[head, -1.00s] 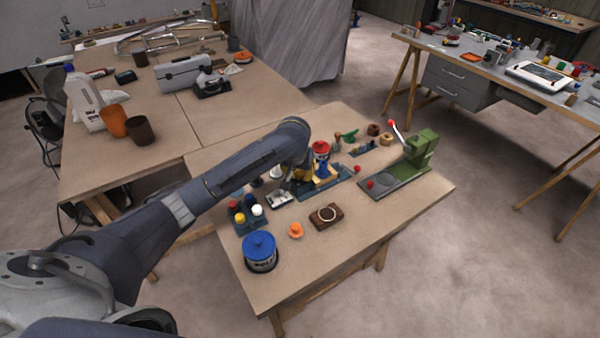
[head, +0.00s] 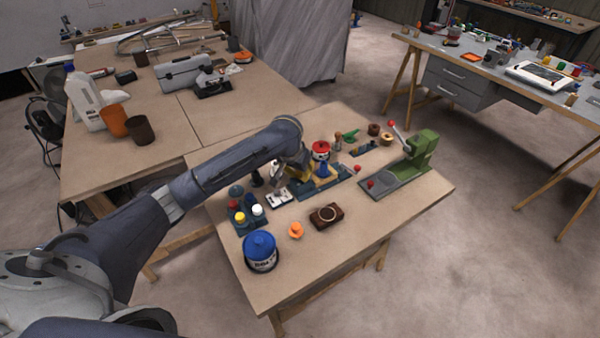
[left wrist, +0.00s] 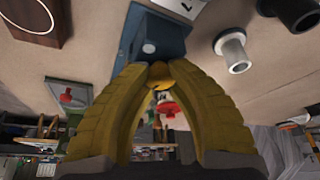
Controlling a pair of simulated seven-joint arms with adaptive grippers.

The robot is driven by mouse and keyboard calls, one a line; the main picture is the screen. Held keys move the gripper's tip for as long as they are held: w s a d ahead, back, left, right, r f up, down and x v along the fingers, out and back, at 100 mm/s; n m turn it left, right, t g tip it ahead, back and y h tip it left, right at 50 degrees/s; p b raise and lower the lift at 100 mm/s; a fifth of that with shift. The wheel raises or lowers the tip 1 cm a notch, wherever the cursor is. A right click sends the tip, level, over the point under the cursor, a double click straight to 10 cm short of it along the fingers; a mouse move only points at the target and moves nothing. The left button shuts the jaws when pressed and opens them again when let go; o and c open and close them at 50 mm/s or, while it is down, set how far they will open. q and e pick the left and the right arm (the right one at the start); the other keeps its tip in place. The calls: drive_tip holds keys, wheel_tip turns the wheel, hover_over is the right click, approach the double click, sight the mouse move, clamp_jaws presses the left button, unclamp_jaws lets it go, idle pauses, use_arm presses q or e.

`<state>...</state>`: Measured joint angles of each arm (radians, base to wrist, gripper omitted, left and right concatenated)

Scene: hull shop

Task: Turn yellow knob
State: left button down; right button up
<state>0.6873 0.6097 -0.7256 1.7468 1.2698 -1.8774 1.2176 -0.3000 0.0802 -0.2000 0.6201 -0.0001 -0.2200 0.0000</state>
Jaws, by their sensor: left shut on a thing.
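Only a small part of the knob shows between the fingertips. The blue fixture body (left wrist: 165,35) lies right beyond the tips there. In the head view the knob is hidden by the gripper. My right gripper is in neither view.
A rack with coloured bottles (head: 247,213), a blue-lidded tin (head: 260,251), an orange knobbed piece (head: 296,230) and a brown wooden block (head: 326,216) stand nearer the front. A green lever press (head: 421,150) stands right. The table's front right is clear.

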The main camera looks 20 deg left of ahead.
use_arm(q)
drive_tip(key=m+h, duration=0.1)
drive_tip(key=m, duration=0.2)
drive_tip(key=m+h, duration=0.1)
drive_tip(key=m, duration=0.2)
drive_tip(key=shift+w+a+r+g, duration=0.15)
drive_tip(key=shift+a+g, duration=0.05)
drive_tip(key=shift+g, duration=0.2)
drive_tip(key=m+g+h, duration=0.1)
drive_tip(key=m, duration=0.3)
drive_tip(key=shift+d, duration=0.1)
drive_tip(key=m+g+h, duration=0.1)
drive_tip(key=m, duration=0.2)
drive_tip(key=shift+w+m, duration=0.1)
drive_tip(key=shift+m, duration=0.3)
drive_tip(key=m+g, duration=0.1)
drive_tip(key=m, duration=0.2)
drive_tip(key=shift+d+m+g, duration=0.1)
drive_tip(key=shift+m+g, duration=0.2)
drive_tip(key=shift+g, duration=0.1)
drive_tip(key=m+g, duration=0.1)
drive_tip(key=m, duration=0.2)
drive_tip(key=shift+m, duration=0.3)
drive_tip(key=m+g+y, duration=0.1)
drive_tip(key=m+g, duration=0.1)
drive_tip(key=m, duration=0.3)
drive_tip(key=shift+d, duration=0.1)
drive_tip(key=shift+m, duration=0.5)
drive_tip(key=shift+f+m+g+y, duration=0.25)
drive_tip(key=shift+m+g+y, duration=0.05)
